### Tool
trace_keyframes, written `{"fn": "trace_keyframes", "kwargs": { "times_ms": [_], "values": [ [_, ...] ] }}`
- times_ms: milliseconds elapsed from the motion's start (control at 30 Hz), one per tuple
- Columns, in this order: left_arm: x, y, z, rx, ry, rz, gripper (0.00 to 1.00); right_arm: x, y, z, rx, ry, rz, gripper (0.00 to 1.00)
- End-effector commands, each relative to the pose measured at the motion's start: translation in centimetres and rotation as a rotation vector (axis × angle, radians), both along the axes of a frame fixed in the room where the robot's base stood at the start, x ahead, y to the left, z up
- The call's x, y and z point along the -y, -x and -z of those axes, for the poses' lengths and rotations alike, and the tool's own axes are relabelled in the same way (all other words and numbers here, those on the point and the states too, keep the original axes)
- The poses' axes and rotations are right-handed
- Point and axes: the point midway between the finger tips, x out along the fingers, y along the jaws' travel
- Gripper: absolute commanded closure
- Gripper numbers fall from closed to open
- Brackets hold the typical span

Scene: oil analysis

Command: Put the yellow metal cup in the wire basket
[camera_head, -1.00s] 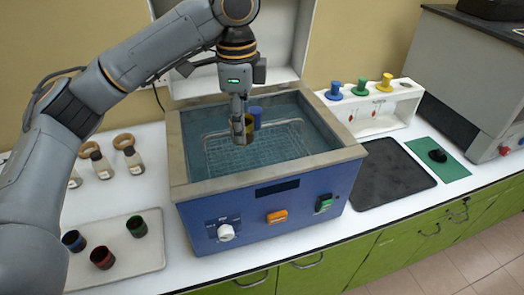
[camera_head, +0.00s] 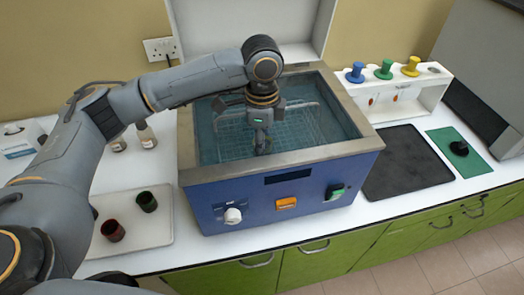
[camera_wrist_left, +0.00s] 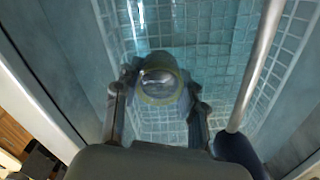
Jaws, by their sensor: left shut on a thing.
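My left gripper (camera_head: 262,145) reaches down into the blue water bath and is shut on the yellow metal cup. In the wrist view the cup (camera_wrist_left: 160,82), with its yellowish rim, sits between the fingers of the gripper (camera_wrist_left: 158,108). In the head view the gripper hides the cup. The wire basket (camera_head: 304,106) lies in the water of the bath; its mesh floor (camera_wrist_left: 195,28) shows beneath the cup. Whether the cup touches the floor I cannot tell. My right gripper is not in view.
The bath's metal rim (camera_head: 290,160) and a thick basket rail (camera_wrist_left: 258,65) stand near the gripper. A white tray (camera_head: 150,225) holds a red cup (camera_head: 113,230) and a green cup (camera_head: 147,202). A black mat (camera_head: 405,165) and a white rack (camera_head: 420,92) are at the right.

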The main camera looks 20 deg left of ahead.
Motion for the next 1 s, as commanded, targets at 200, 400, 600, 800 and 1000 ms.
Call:
{"fn": "trace_keyframes", "kwargs": {
  "times_ms": [200, 400, 600, 800, 1000],
  "values": [
    [-0.1, 0.1, 2.4, -0.004, -0.001, -0.001, 0.96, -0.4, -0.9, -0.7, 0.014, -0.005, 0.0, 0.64],
    [0.0, 0.0, 3.9, 0.0, 0.0, 0.001, 0.96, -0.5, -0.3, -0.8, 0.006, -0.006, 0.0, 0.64],
    [0.0, 0.0, 3.9, -0.001, 0.0, 0.001, 0.96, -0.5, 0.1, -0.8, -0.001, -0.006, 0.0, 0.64],
    [0.0, 0.0, 4.1, 0.0, 0.0, 0.001, 0.5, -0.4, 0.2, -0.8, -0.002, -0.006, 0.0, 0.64],
    [0.0, 0.0, 4.0, 0.0, 0.0, 0.001, 0.5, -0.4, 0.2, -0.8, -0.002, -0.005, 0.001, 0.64]
  ]
}}
